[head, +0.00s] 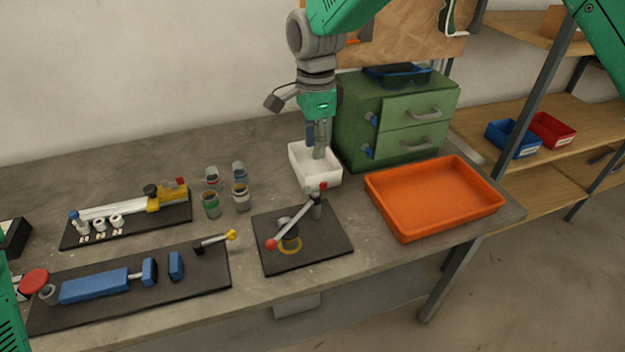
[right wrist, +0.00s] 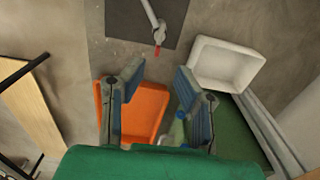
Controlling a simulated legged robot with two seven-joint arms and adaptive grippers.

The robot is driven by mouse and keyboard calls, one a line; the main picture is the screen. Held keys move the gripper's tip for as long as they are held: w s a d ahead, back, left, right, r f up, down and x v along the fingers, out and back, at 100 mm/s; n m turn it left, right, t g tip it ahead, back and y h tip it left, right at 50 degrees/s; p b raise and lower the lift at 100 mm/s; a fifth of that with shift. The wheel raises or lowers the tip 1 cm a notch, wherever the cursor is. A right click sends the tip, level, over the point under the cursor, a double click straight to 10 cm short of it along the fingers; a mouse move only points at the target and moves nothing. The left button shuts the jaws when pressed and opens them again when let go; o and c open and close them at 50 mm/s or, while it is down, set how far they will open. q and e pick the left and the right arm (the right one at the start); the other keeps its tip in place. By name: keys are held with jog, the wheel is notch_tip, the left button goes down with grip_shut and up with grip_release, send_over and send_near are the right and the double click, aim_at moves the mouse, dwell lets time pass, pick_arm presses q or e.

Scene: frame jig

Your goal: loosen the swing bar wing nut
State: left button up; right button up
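The swing bar (head: 295,223) is a grey bar lying across a black plate (head: 330,245), with a red ball at its near-left end. Its far-right end sits on a short grey post (head: 316,208). A small red piece (head: 323,186), apparently the wing nut, shows at the top of this post. In the right wrist view the red piece (right wrist: 159,38) sticks out from the bar end, ahead of the fingers. My right gripper (head: 315,150) points down above the white bin, behind the post. Its fingers (right wrist: 158,76) are apart with nothing between them. My left gripper is out of view.
The white bin (head: 328,179) stands just behind the plate. The green drawer cabinet (head: 360,125) is close on the right, with an orange tray (head: 430,195) in front. Several small jars (head: 211,205) and two black fixture boards (head: 190,280) lie left.

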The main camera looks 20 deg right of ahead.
aim_at(315, 188)
notch_tip(315, 188, down, 11)
jog(key=shift+d+f, duration=0.15)
grip_shut()
